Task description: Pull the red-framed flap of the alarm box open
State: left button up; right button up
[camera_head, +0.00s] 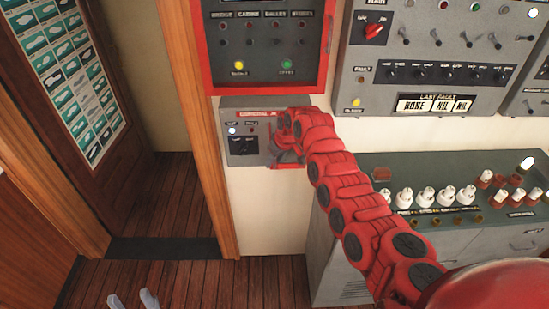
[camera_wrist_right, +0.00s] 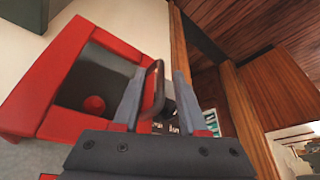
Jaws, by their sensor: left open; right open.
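The grey alarm box (camera_head: 240,147) with a red label is on the wall, left of centre in the head view. Its right part is hidden by my right arm. In the right wrist view its red-framed flap (camera_wrist_right: 42,82) shows with a dark window and a round red button (camera_wrist_right: 94,104) behind it. The flap looks shut, though the angle is steep. My left gripper (camera_head: 132,299) is open and empty, low above the floor.
A red-framed panel (camera_head: 213,70) hangs just above the alarm box. A grey switch panel (camera_head: 425,55) is to its right. A wooden door post (camera_head: 205,130) is close on the left.

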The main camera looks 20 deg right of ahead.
jog(key=shift+f, duration=0.1)
jog(key=shift+c, duration=0.2)
grip_shut()
dwell(1.3)
